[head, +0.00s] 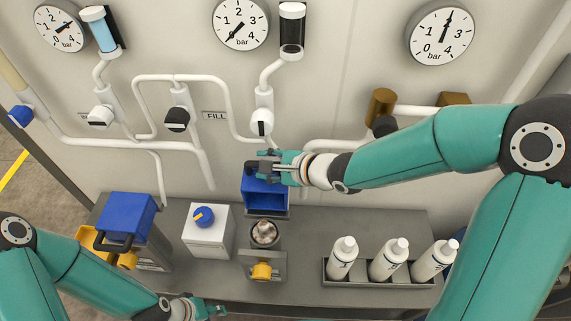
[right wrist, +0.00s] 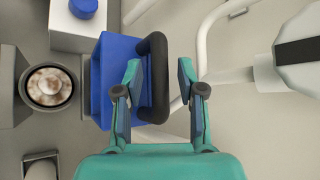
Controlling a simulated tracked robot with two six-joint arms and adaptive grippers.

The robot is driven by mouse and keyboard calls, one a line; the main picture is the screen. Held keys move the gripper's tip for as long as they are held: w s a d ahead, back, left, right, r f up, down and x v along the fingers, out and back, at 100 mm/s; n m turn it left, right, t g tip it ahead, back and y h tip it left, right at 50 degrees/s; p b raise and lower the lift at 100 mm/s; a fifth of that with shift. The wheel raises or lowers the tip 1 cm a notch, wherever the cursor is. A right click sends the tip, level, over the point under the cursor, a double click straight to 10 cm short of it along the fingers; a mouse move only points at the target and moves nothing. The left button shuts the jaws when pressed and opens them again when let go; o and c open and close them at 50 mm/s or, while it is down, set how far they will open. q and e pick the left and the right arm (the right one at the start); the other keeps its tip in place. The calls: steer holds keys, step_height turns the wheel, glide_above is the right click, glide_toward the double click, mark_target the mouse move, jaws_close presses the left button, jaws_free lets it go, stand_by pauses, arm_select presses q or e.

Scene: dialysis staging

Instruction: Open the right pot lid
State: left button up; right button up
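The right pot's blue lid (head: 265,192) stands raised behind the pot, its hollow underside facing the head camera. The right pot (head: 249,262) is uncovered, with pale brownish contents (head: 265,232) in its round mouth. A yellow catch (head: 261,271) is on its front. My right gripper (head: 266,166) is at the raised lid's upper edge. In the right wrist view, the lid's dark handle (right wrist: 156,80) lies between the spread fingers of my right gripper (right wrist: 158,75), with a gap on the right side. My left gripper (head: 210,308) is low at the bench's front; its opening is unclear.
The left pot's blue lid (head: 126,215) is down. A white box with a blue knob (head: 204,216) stands between the pots. Several white bottles (head: 389,260) stand in a rack on the right. Pipes, valves and gauges (head: 241,24) line the wall behind.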

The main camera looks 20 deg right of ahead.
steer(key=v, duration=1.1)
steer(key=shift+f, duration=0.15)
